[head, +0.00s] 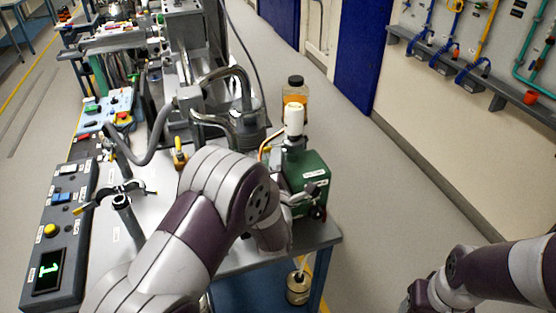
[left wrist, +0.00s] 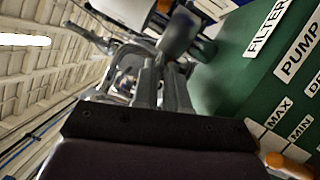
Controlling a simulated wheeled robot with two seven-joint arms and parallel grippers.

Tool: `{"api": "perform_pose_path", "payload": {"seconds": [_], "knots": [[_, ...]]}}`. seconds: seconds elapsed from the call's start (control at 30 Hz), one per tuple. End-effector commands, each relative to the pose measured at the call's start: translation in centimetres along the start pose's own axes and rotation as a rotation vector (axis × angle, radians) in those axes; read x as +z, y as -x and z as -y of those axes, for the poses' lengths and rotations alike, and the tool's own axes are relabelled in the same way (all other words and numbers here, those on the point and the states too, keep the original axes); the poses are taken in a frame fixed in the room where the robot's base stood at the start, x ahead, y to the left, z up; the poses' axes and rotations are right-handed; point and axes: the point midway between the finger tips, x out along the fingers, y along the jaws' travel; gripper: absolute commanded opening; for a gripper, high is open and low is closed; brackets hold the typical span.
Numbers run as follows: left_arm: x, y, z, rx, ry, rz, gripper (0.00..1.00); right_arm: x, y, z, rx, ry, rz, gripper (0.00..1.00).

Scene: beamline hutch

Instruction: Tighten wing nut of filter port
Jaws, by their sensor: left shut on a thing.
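The green pump box (head: 308,171) stands at the near right of the bench, with a white filter canister (head: 294,120) on top. In the left wrist view its green side (left wrist: 240,75) carries labels reading FILTER, PUMP, MAX and MIN. My left gripper (head: 314,194) is at the front of the box, below the canister. In the left wrist view, the left gripper (left wrist: 170,68) is shut on a dark grey winged piece, apparently the wing nut (left wrist: 178,36), close to the FILTER label. The nut is partly hidden by the fingers. My right gripper is out of view; only my right arm shows at lower right.
An amber bottle (head: 295,90) stands behind the pump. Metal pipes (head: 235,82) and a stand clamp (head: 122,190) are on the bench (head: 115,250). A control panel (head: 48,255) lies along the left edge. The floor to the right is clear.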

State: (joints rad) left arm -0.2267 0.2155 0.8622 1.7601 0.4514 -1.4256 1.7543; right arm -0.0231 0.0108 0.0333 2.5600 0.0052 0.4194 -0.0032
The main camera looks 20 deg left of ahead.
Motion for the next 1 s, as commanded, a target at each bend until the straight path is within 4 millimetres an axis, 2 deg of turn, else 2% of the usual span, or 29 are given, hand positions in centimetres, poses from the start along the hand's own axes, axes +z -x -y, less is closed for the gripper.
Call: {"api": "perform_pose_path", "payload": {"seconds": [0.27,1.0], "knots": [[0.0,0.0,-0.2,-0.051,-0.118,0.0,0.0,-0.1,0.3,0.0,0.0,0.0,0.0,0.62],[0.4,-0.1,-0.8,-0.298,-0.706,0.003,0.0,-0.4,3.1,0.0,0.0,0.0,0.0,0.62]]}}
